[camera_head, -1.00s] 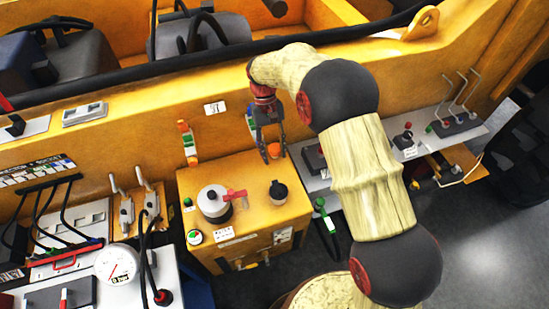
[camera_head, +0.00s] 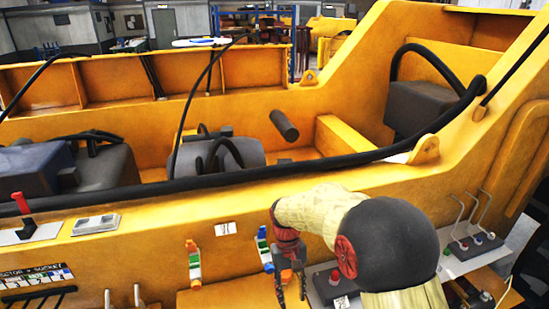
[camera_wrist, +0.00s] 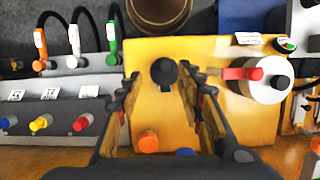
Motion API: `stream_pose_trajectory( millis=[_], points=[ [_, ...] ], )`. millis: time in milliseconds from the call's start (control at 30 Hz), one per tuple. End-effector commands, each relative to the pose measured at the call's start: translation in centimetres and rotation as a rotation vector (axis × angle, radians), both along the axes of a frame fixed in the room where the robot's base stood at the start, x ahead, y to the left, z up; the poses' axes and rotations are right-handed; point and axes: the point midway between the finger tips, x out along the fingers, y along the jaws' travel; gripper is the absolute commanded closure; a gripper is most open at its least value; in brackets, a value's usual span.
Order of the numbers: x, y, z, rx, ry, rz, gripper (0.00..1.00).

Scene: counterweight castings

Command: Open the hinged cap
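The hinged cap appears to be the round black cap (camera_wrist: 164,72) with a small tab, on the yellow box in the wrist view. It looks closed. In the head view it is out of frame below. My gripper (camera_wrist: 158,84) is open, with its dark, jagged fingers on either side of the cap in the wrist view. I cannot tell how high the fingers are above it. In the head view my gripper (camera_head: 290,287) points down in front of the yellow wall, its fingertips near the bottom edge.
A white round fitting (camera_wrist: 260,88) with a red handle stands right of the cap in the wrist view. An orange knob (camera_wrist: 148,141) sits close to the left finger. Cables with coloured plugs (camera_wrist: 73,62) lie at the upper left. A yellow machine wall (camera_head: 130,235) rises behind my arm.

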Motion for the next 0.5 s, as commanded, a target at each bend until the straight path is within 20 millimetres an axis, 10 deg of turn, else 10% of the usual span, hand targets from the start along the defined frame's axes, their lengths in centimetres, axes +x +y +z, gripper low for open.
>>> stream_pose_trajectory(
  millis=[500],
  points=[
    [-11.1,-7.8,5.6,0.077,-0.351,-0.108,0.63]
  ],
)
